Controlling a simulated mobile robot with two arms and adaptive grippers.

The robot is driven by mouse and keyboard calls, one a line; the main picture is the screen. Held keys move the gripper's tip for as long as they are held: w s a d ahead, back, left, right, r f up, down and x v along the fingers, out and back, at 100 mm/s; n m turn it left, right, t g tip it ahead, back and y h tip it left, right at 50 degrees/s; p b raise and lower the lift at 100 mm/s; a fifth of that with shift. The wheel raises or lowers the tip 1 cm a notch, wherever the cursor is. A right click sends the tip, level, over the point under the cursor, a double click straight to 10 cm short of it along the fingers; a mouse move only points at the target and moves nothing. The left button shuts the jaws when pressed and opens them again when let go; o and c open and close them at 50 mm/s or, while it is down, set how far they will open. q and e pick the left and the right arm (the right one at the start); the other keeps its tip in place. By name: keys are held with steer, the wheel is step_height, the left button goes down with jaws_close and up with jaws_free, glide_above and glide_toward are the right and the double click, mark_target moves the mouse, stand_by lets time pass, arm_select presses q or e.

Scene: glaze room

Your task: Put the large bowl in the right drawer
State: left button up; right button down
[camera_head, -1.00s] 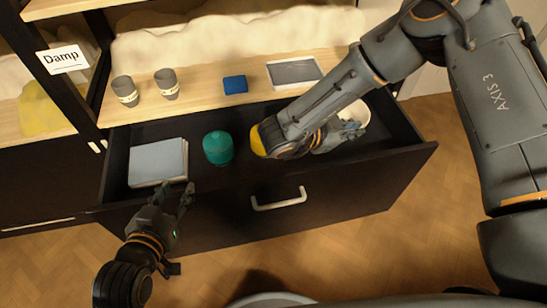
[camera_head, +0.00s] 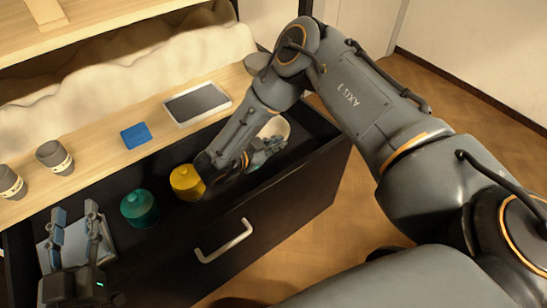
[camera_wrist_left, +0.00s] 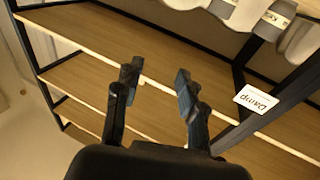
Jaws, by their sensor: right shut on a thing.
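The large white bowl (camera_head: 277,130) is in the right part of the open drawer (camera_head: 318,163) in the head view, partly hidden behind my right arm. My right gripper (camera_head: 272,146) is at the bowl's near edge, inside the drawer, and is shut on it. My left gripper (camera_head: 76,222) is open and empty, above the left end of the drawer. It also shows open in the left wrist view (camera_wrist_left: 157,85), with nothing between its fingers.
The drawer also holds a teal jar (camera_head: 139,208), a yellow jar (camera_head: 186,182) and a pale book-like block (camera_head: 98,246). On the shelf above are two grey cups, a blue block (camera_head: 136,135) and a grey tablet-like panel (camera_head: 197,104).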

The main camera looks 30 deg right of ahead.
steer(key=shift+f, duration=0.5)
step_height(320, 180, down, 3)
steer(key=shift+f+b, duration=0.15)
steer(key=shift+b, duration=0.6)
arm_select(q)
step_height(320, 180, up, 8)
steer(key=s+t+h, duration=0.1)
steer(key=s+t, duration=0.1)
steer(key=t, duration=0.3)
steer(key=shift+s+d+f+h, duration=0.2)
steer(key=shift+s+f+h, duration=0.1)
steer(key=shift+h, duration=0.1)
arm_select(e)
steer(key=shift+f, duration=0.15)
steer(key=c, duration=2)
jaws_free()
steer(key=shift+f, duration=0.15)
steer(key=o, duration=0.5)
arm_select(q)
steer(key=shift+s+r, duration=0.1)
steer(key=shift+r, duration=0.05)
